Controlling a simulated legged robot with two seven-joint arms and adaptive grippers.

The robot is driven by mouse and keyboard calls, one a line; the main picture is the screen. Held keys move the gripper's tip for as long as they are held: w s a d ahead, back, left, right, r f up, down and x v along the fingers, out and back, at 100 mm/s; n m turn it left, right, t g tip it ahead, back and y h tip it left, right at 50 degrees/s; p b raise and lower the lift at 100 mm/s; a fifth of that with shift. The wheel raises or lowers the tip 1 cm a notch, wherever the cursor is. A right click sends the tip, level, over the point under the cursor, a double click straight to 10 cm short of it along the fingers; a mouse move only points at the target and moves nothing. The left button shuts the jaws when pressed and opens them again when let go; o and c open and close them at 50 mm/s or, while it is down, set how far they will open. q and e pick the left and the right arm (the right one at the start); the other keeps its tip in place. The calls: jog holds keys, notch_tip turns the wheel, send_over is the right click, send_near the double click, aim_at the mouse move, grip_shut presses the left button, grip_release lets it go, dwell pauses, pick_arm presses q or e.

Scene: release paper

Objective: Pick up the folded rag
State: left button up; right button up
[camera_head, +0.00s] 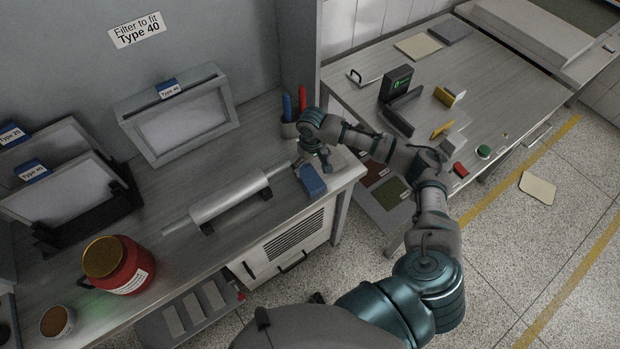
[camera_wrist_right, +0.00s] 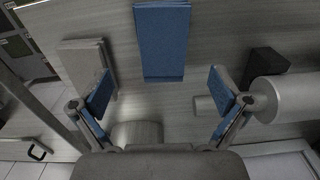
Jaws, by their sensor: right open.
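A blue folded rag (camera_head: 312,181) lies on the grey workbench near its right front corner. In the right wrist view the blue rag (camera_wrist_right: 162,42) lies flat at the top middle, its layered near edge facing my gripper. My right gripper (camera_head: 322,158) is over the bench corner, close beside the rag in the head view. In the right wrist view my right gripper (camera_wrist_right: 162,92) has its two blue-padded fingers spread wide, with nothing between them. The rag is just beyond the fingertips, centred between them, and does not appear to be touched. My left gripper is not in view.
A white roller (camera_head: 228,198) lies on the bench left of the rag. Blue and red items stand in a holder (camera_head: 290,128) behind. A red jar (camera_head: 128,272) is at the left.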

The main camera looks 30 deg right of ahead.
aim_at(310, 176)
jog(key=shift+a+f, duration=0.2)
jog(key=shift+f, duration=0.5)
notch_tip(310, 176, down, 5)
jog(key=shift+w+r, duration=0.15)
jog(key=shift+r, duration=0.05)
jog(key=shift+d+f, duration=0.15)
jog(key=shift+f, duration=0.25)
jog(key=shift+r, duration=0.1)
jog(key=c, duration=1.2)
